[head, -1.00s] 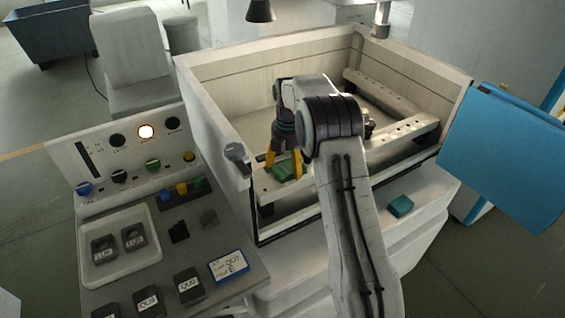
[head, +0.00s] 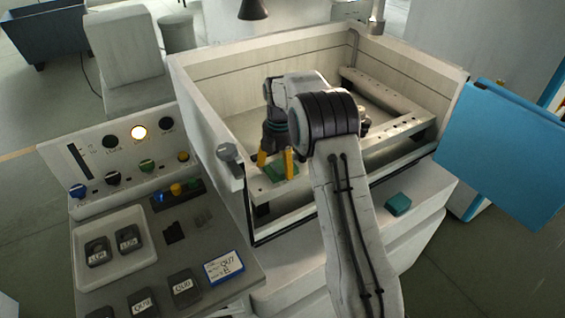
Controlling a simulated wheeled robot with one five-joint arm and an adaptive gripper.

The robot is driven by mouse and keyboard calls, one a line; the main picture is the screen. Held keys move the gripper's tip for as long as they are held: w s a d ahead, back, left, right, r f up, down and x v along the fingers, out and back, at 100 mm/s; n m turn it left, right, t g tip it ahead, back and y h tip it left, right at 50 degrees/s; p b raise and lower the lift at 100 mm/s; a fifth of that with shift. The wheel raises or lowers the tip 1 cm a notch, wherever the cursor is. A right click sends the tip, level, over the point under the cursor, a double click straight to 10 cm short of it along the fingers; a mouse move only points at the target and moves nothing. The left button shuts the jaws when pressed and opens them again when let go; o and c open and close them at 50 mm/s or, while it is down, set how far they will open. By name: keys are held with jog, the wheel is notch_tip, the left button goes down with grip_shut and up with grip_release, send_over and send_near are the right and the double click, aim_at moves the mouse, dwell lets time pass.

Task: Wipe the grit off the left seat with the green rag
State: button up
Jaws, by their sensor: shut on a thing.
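My gripper (head: 277,168) points down inside the open machine tank (head: 240,218), its yellow fingers shut on the green rag (head: 280,177). The rag lies at the near left rail (head: 306,173), which I take for the left seat. It looks in touch with the rail's top, but my fingers and arm hide part of it. I cannot make out any grit at this size. My arm covers the middle of the near rail.
A control panel (head: 95,170) with knobs and a lit lamp stands left. A tray (head: 88,262) holds labelled blocks, with more blocks in front. A teal block (head: 398,204) lies on the front ledge. A blue door (head: 500,150) stands open at right. A dark nozzle (head: 253,10) hangs above the tank.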

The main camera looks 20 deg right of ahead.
aim_at(267, 168)
jog(key=shift+s+a+f+b, duration=0.15)
jog(key=shift+s+a+b, duration=0.1)
jog(key=shift+a, duration=0.75)
jog(key=shift+s+a+f+b, duration=0.1)
jog(key=shift+s+a, duration=0.1)
jog(key=shift+a, duration=0.8)
jog(key=shift+r+p, duration=2.55)
jog(key=shift+r, duration=0.55)
jog(key=shift+r+p, duration=1.3)
jog(key=shift+r, duration=0.2)
jog(key=shift+f, duration=0.15)
